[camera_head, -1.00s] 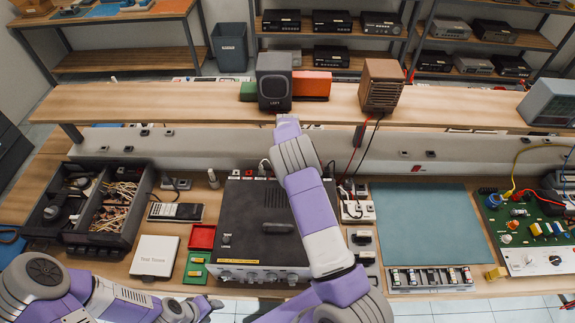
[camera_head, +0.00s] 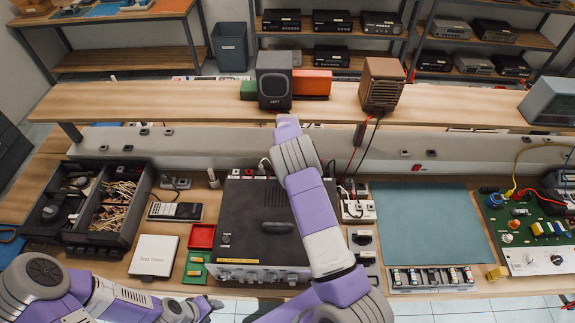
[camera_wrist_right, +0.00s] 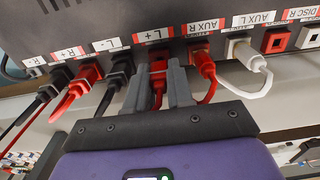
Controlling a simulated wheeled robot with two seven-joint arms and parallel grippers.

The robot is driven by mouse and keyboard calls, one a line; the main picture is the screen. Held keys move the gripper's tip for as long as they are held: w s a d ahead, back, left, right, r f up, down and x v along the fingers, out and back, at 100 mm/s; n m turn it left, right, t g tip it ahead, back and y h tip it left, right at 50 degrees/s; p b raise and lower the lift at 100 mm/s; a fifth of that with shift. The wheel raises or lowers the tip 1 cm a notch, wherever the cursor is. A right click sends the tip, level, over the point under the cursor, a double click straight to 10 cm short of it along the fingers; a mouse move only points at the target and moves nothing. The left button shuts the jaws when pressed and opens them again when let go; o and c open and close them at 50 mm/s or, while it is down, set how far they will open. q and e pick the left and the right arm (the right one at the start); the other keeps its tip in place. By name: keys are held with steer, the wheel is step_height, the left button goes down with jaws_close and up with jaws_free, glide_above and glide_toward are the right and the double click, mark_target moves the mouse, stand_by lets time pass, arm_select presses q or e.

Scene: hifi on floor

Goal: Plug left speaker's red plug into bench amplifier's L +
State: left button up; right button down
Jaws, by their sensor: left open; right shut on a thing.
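The bench amplifier (camera_head: 262,215) is a dark box in the middle of the bench. Its rear panel (camera_wrist_right: 118,22) fills the top of the right wrist view. The left speaker (camera_head: 274,80), dark and marked LEFT, stands on the shelf. My right gripper (camera_wrist_right: 158,88) is shut on the red plug (camera_wrist_right: 157,82), directly under the L + label (camera_wrist_right: 153,35). The plug's tip is at the panel; how deep it sits is hidden. My right arm reaches over the amplifier, hiding this gripper in the head view. My left gripper (camera_head: 200,307) is open at the bottom left, near the bench's front edge.
Black plugs (camera_wrist_right: 118,75) at L - and red plugs at R + (camera_wrist_right: 86,78) and AUX R (camera_wrist_right: 204,65) crowd both sides. A white plug (camera_wrist_right: 242,52) sits at AUX L. A brown speaker (camera_head: 381,84) shares the shelf (camera_head: 180,103). The blue mat (camera_head: 425,220) is clear.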

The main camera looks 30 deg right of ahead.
steer(key=shift+f+b, duration=0.35)
steer(key=shift+f, duration=0.05)
stand_by(0.7)
steer(key=shift+f+b, duration=0.25)
steer(key=shift+b, duration=0.5)
stand_by(2.2)
steer(key=c, duration=0.9)
jaws_free()
step_height(320, 180, up, 7)
steer(key=shift+r+b, duration=0.2)
steer(key=shift+b, duration=0.1)
step_height(320, 180, up, 5)
steer(key=p, duration=0.3)
steer(key=shift+r+p, duration=0.1)
steer(key=shift+p, duration=0.25)
